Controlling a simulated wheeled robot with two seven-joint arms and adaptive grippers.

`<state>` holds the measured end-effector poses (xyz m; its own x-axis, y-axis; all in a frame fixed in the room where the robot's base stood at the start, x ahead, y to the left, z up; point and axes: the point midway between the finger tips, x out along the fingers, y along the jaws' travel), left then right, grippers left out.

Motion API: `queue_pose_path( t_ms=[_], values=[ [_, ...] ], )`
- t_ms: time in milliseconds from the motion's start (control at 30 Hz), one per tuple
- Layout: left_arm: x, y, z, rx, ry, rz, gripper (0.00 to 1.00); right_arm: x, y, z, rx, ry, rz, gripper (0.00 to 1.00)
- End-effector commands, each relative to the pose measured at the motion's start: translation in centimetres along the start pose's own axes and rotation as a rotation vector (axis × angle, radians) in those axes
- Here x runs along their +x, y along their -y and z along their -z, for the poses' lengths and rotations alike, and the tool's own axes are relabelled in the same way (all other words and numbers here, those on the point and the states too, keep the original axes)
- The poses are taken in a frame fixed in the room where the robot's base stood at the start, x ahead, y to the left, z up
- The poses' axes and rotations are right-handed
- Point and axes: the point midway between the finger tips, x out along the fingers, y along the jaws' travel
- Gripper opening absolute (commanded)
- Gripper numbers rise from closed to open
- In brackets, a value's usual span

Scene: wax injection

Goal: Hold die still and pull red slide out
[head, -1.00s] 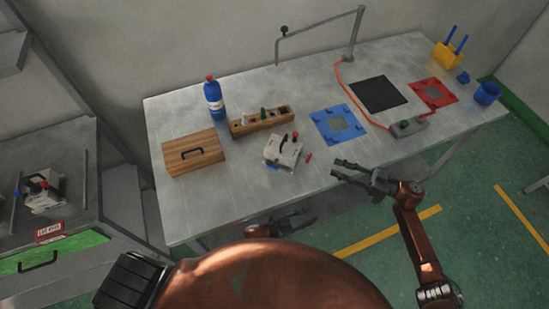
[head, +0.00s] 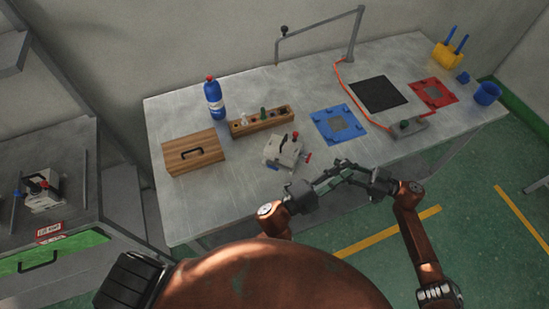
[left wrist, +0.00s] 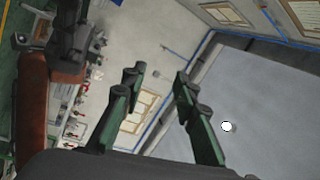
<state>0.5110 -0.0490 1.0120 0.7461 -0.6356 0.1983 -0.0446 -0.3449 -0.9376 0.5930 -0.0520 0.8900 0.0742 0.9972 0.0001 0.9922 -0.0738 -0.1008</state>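The die (head: 283,150), a pale block with a dark handle and a red knob on top, sits near the front edge of the table. The small red slide (head: 308,156) shows at its right side. My left gripper (head: 338,173) is right of the die and nearer to me, apart from it. In the left wrist view my left gripper (left wrist: 157,88) is open, with nothing between its fingers. My right gripper (head: 342,172) overlaps it in the head view; its fingers look spread and empty. Whether the two grippers touch is unclear.
A wooden lidded box (head: 193,152), a wooden rack (head: 260,122) and a blue bottle (head: 214,99) stand behind and left of the die. A blue plate (head: 326,120), a black mat (head: 366,95) and a red plate (head: 425,98) lie to the right. A lamp-like arm (head: 357,35) rises at the back.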

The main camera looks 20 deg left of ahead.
Motion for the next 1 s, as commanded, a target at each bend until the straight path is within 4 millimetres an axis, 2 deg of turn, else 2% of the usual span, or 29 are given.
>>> queue_pose_path(
  t_ms=[267, 400, 500, 567, 700, 900, 1000],
  values=[
    [-2.5, 5.6, -4.9, 0.637, 0.208, 0.020, 0.28, 0.0, 0.0, 0.0, 0.000, 0.000, 0.000, 0.29],
    [-4.3, 8.2, -7.5, 0.957, 0.326, -0.025, 0.28, 0.0, 0.0, 0.0, 0.000, 0.000, 0.000, 0.29],
    [-6.1, 9.2, -9.6, 1.191, 0.408, -0.101, 0.28, 0.0, 0.0, 0.0, 0.000, 0.000, 0.000, 0.29],
    [-7.4, 9.0, -11.1, 1.329, 0.449, -0.173, 0.28, 0.0, 0.0, 0.0, 0.000, 0.000, 0.000, 0.29],
    [-11.0, 6.1, -14.6, 1.623, 0.486, -0.398, 0.28, 0.0, 0.0, 0.0, 0.000, 0.000, 0.000, 0.29],
    [-13.9, 2.9, -16.9, 1.816, 0.465, -0.585, 0.28, 0.0, 0.0, 0.0, 0.000, 0.000, 0.000, 0.29],
    [-14.2, 2.4, -17.4, 1.849, 0.459, -0.616, 0.28, 0.0, 0.0, 0.0, 0.000, 0.000, 0.000, 0.29]
  ],
)
